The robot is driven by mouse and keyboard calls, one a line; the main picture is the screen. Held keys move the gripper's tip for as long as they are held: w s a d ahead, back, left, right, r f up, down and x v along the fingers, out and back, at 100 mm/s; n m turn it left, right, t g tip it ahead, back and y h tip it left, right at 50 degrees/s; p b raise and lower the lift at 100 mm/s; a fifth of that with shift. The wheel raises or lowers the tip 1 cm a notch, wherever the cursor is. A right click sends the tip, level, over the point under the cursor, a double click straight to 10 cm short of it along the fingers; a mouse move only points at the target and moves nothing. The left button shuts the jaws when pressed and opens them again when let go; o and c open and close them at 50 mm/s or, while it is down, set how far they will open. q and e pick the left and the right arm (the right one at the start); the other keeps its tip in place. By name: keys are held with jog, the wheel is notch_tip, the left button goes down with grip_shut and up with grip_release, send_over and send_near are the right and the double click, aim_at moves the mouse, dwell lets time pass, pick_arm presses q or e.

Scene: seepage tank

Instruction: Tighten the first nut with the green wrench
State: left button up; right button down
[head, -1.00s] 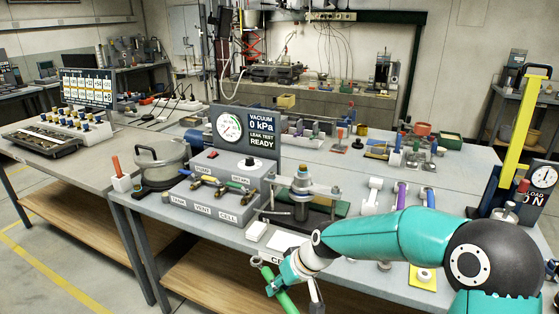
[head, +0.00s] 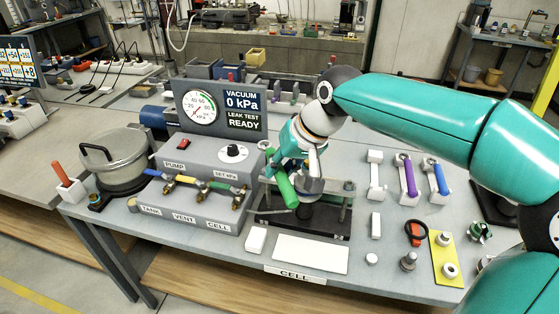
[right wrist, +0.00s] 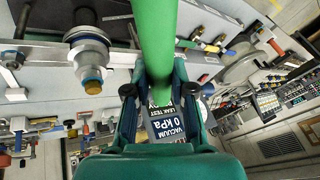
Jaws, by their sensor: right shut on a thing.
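The green wrench (head: 286,190) is held in my right gripper (head: 279,168), its green handle slanting down towards the front beside the cell. In the right wrist view its green shaft (right wrist: 157,40) runs up between the two dark fingertips of my right gripper (right wrist: 160,92). The cell (head: 305,222) is a dark base with upright rods and a round metal stack. My gripper and the wrench hide much of its top. In the right wrist view the metal stack (right wrist: 88,50) stands left of the wrench, apart from it in the picture. I cannot make out the first nut. My left gripper is out of view.
The pump box with vacuum gauge (head: 200,112) reads 0 kPa, left of the cell. A valve block (head: 180,205) and a pot (head: 112,160) stand further left. Purple (head: 408,175) and blue (head: 436,178) wrenches lie in holders to the right. A white plate (head: 310,253) lies in front.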

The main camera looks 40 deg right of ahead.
jog(key=shift+s+d, duration=0.1)
jog(key=shift+d, duration=0.05)
jog(key=shift+f+b, duration=0.55)
jog(key=shift+f, duration=0.05)
notch_tip(320, 180, down, 5)
jog(key=b, duration=0.4)
jog(key=shift+r, duration=0.15)
jog(key=shift+f+b, duration=0.85)
jog(key=shift+f, duration=0.15)
dwell(0.5)
jog(key=shift+a+m, duration=0.3)
jog(key=shift+a, duration=0.05)
jog(key=shift+w+a+r+m+h, duration=0.1)
jog(key=shift+w+a+m+h, duration=0.4)
jog(key=shift+a+m, duration=0.2)
dwell(0.7)
jog(key=shift+w+a+m+h, duration=0.3)
jog(key=shift+w+a+m, duration=0.05)
jog(key=shift+a+m, duration=0.25)
jog(key=shift+w+a+m+h, duration=0.35)
jog(key=shift+a+m, duration=0.1)
jog(key=shift+m, duration=0.15)
dwell(1.3)
